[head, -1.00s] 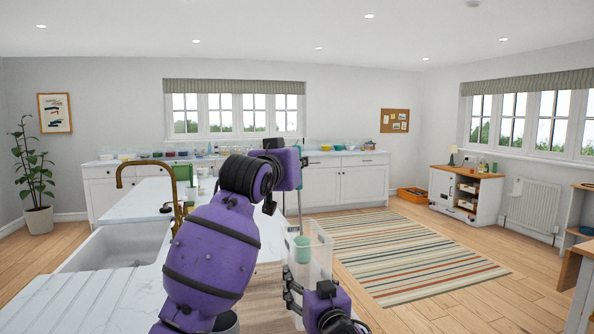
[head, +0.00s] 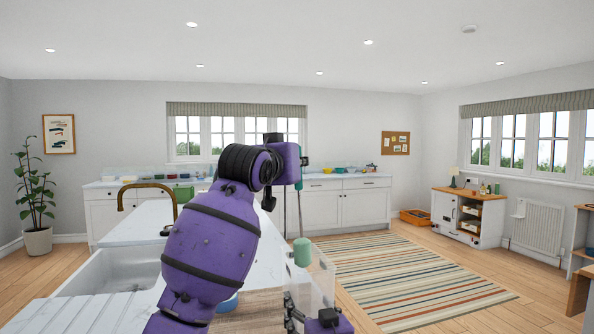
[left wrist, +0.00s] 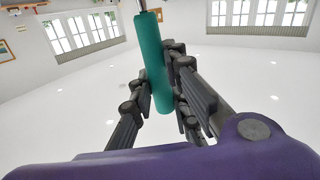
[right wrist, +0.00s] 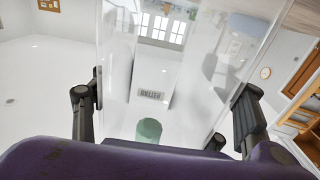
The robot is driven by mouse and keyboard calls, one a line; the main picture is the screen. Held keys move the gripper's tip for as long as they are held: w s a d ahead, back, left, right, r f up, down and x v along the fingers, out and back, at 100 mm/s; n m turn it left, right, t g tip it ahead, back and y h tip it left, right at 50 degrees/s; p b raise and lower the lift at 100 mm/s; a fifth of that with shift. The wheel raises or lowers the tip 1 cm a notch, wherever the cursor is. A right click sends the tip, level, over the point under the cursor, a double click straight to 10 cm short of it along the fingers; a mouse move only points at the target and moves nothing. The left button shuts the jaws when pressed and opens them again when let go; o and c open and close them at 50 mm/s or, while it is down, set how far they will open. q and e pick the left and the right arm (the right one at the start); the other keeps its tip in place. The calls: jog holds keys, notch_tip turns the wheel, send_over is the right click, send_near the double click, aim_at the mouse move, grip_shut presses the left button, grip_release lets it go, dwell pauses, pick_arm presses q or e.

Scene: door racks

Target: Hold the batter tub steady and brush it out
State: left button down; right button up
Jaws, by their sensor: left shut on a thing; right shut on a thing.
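The brush has a teal handle (left wrist: 150,45) in the left wrist view, a thin metal rod, and a green head (head: 302,252) in the head view. My left gripper (left wrist: 155,80) is shut around the handle. The clear batter tub (head: 321,278) stands open end up below it. The brush head is at the tub's rim, partly above it; whether it touches a wall I cannot tell. My right gripper (head: 292,312) is shut on the tub low on its near side. The right wrist view shows the green head (right wrist: 149,131) through the clear tub. Any batter inside is not visible.
A white sink (head: 118,272) with a brass tap (head: 150,186) is set in the counter at left. A blue bowl (head: 228,303) shows partly behind my left arm. A striped rug (head: 410,275) covers the floor at right, with a low cabinet (head: 467,217) beyond.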

pick_arm(q)
jog(key=shift+w+a+r, duration=0.1)
jog(key=shift+r, duration=1.35)
jog(key=shift+w+a+r, duration=0.1)
jog(key=shift+r, duration=1.35)
pick_arm(e)
jog(key=o, duration=1.4)
jog(key=v, duration=1.2)
jog(key=shift+r, duration=0.1)
